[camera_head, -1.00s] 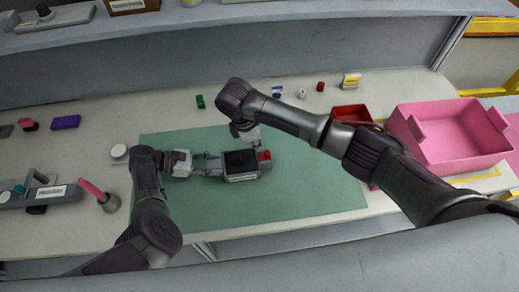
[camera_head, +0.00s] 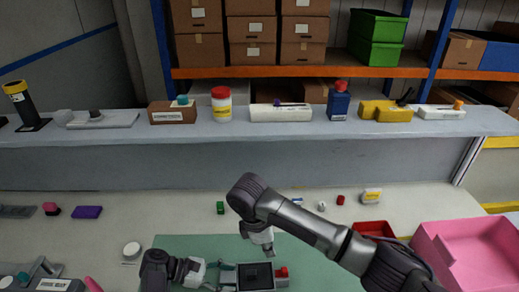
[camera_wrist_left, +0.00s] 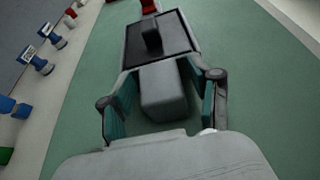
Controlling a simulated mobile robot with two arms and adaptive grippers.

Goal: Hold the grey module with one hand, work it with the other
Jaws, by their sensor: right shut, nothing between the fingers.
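The grey module (camera_head: 255,289) lies on the green mat (camera_head: 190,243) at the bottom edge of the head view. It has a black face and a red part (camera_head: 282,272) at its right end. The left wrist view shows its black top (camera_wrist_left: 176,36) with a dark raised knob and a grey block (camera_wrist_left: 165,92) at its near end. My left gripper (camera_wrist_left: 162,75) has its fingers on both sides of that block, closed on it. My right gripper (camera_head: 268,250) is shut and empty, pointing down just behind the module, near the red part.
A pink bin (camera_head: 465,255) and a red tray (camera_head: 373,229) stand at the right. Small items, such as a green block (camera_head: 220,208), lie behind the mat. A raised shelf (camera_head: 290,128) with bottles and boxes runs across the back.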

